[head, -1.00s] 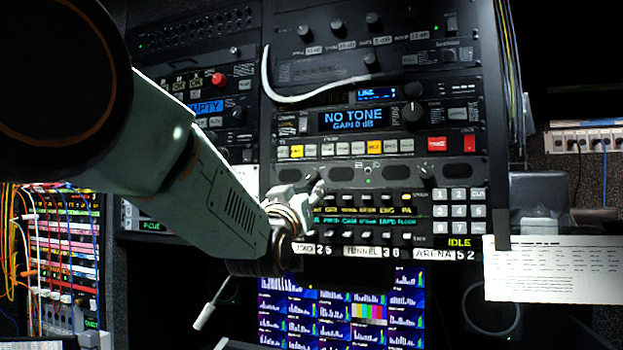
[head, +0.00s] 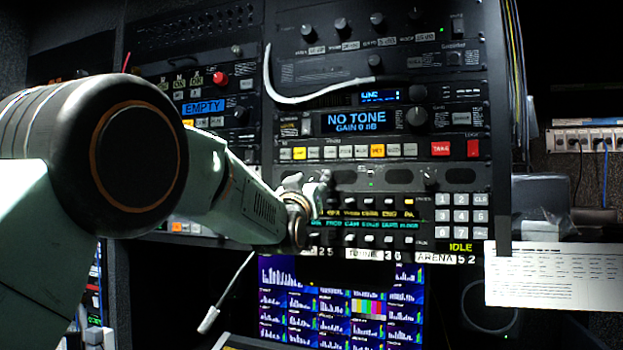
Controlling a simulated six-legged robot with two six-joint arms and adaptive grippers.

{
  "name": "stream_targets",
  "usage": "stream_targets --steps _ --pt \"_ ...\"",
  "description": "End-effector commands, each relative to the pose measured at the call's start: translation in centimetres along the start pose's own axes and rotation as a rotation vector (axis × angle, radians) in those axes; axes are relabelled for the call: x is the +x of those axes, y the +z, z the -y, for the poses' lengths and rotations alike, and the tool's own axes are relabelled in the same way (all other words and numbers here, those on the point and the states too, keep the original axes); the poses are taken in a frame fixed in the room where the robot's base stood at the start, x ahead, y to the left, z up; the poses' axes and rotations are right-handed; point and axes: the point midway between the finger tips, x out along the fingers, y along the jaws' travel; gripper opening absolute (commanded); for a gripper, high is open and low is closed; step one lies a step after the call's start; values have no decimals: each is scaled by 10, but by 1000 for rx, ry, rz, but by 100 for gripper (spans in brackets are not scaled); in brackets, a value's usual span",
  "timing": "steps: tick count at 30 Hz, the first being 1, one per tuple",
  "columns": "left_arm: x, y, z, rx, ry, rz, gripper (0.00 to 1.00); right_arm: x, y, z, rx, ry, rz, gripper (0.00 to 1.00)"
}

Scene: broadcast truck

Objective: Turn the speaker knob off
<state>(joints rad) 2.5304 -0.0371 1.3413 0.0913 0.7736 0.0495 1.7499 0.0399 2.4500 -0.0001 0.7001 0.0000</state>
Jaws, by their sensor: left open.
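My left arm comes in from the left, and its gripper (head: 321,191) is open in front of the left end of the intercom-like panel (head: 400,180) with oval slots. The fingers are small here and I see nothing held between them. A small dark knob (head: 428,184) sits at that panel's right end, above the keypad. Any knob at the left end is hidden behind the gripper. I cannot read which knob is marked as the speaker knob. My right gripper is not in view.
Above is a unit with a NO TONE display (head: 354,121), a big round knob (head: 417,117) and lit buttons. A white cable (head: 300,98) hangs across the rack. A white keypad (head: 460,215) and a paper sheet (head: 545,273) are at right. Monitors (head: 320,305) glow below.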

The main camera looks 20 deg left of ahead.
Motion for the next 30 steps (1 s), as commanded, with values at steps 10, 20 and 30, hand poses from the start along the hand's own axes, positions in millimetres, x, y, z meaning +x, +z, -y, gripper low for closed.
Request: stream_targets --steps 10,20,30 --pt "0 1 0 0 0 1 37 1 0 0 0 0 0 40" --pt "0 0 0 0 0 0 9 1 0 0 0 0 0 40" --pt "0 0 -1 -32 -13 -1 0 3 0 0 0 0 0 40"
